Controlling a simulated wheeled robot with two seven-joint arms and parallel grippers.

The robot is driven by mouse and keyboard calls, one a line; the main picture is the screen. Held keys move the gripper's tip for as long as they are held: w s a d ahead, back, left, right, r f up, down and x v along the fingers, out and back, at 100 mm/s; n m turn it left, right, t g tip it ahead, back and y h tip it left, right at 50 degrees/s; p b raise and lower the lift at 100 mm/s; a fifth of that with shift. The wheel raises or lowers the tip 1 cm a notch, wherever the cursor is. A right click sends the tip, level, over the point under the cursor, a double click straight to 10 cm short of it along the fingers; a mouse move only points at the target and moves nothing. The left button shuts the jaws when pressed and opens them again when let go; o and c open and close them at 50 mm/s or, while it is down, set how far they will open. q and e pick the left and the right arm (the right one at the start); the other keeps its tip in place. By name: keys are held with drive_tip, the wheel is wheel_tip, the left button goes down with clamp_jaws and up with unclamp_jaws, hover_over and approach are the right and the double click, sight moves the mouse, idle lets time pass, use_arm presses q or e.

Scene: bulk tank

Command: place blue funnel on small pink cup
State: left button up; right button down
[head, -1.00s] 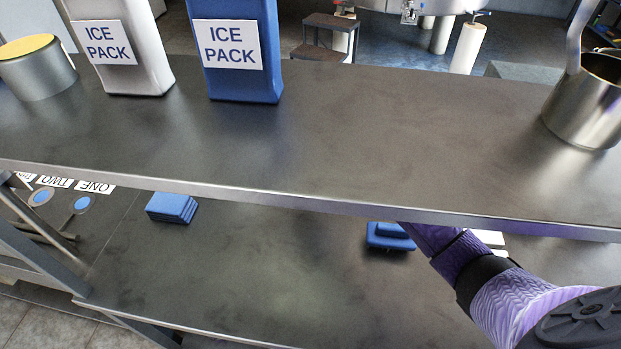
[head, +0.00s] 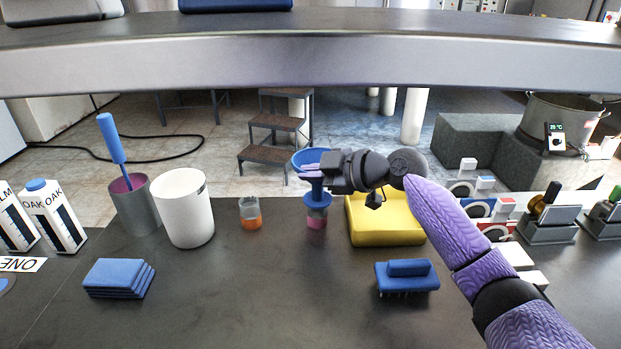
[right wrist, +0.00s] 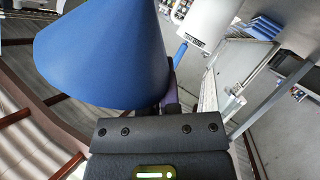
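The blue funnel (head: 311,157) is at my right gripper (head: 311,173), wide end up, above the counter. My right gripper's fingers are closed on its side. In the right wrist view the funnel (right wrist: 105,55) is a large blue cone in front of the gripper body and hides most of the fingers. The small pink cup (head: 317,223) stands upright on the counter directly below the funnel in the head view. Blue shows around the cup's top; whether the funnel touches the cup I cannot tell. My left gripper is not in view.
A cup with orange contents (head: 250,214) and a white bucket (head: 184,208) stand to the left. A yellow block (head: 384,219) is close on the right, with a blue brush (head: 407,276) in front. A shelf edge (head: 300,65) crosses above. The front middle counter is clear.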

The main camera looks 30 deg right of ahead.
drive_tip(key=c, duration=1)
unclamp_jaws()
drive_tip(key=shift+o, duration=0.8)
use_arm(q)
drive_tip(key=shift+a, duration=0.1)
use_arm(e)
drive_tip(key=shift+s+d+r, duration=0.1)
drive_tip(key=shift+s+r, duration=0.1)
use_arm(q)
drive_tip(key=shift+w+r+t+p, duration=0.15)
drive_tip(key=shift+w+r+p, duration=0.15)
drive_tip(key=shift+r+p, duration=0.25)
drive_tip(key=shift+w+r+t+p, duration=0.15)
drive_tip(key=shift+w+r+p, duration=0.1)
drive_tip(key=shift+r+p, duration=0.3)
use_arm(e)
drive_tip(key=v, duration=1.1)
drive_tip(key=shift+s, duration=0.25)
